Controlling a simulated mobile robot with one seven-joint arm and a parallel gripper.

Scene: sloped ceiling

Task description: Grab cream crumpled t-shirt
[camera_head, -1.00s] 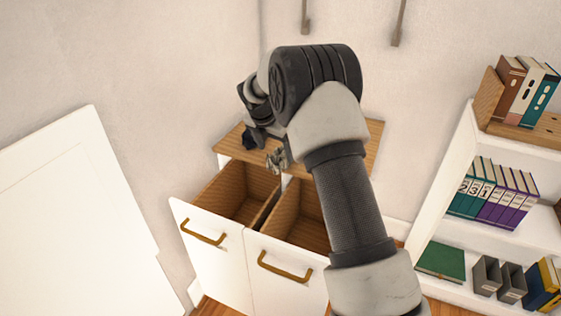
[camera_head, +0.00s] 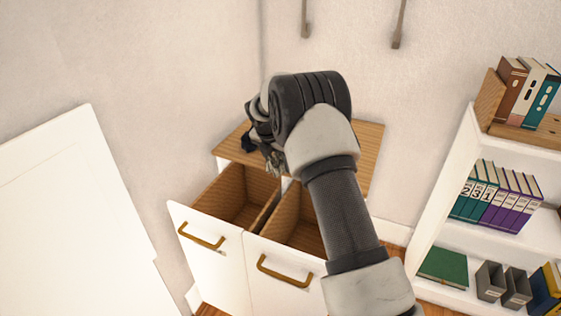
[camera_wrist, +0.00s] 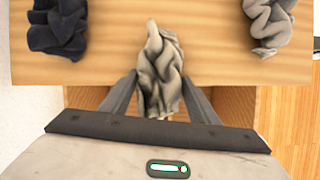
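In the wrist view a pale grey-cream crumpled cloth (camera_wrist: 160,72) lies between the two fingers of my gripper (camera_wrist: 158,77). The fingers stand apart, one on each side of it, with their tips close to its sides. Whether they press on it is unclear. Its near end reaches past the front edge of the wooden top. Another pale grey crumpled cloth (camera_wrist: 268,24) and a dark navy one (camera_wrist: 59,27) lie on the top to either side.
The wooden cabinet top (camera_head: 366,150) sits above two open, empty-looking drawers (camera_head: 207,262) with brass handles. A white bookshelf (camera_head: 444,172) with binders stands at the right. A white panel (camera_head: 75,210) stands at the left.

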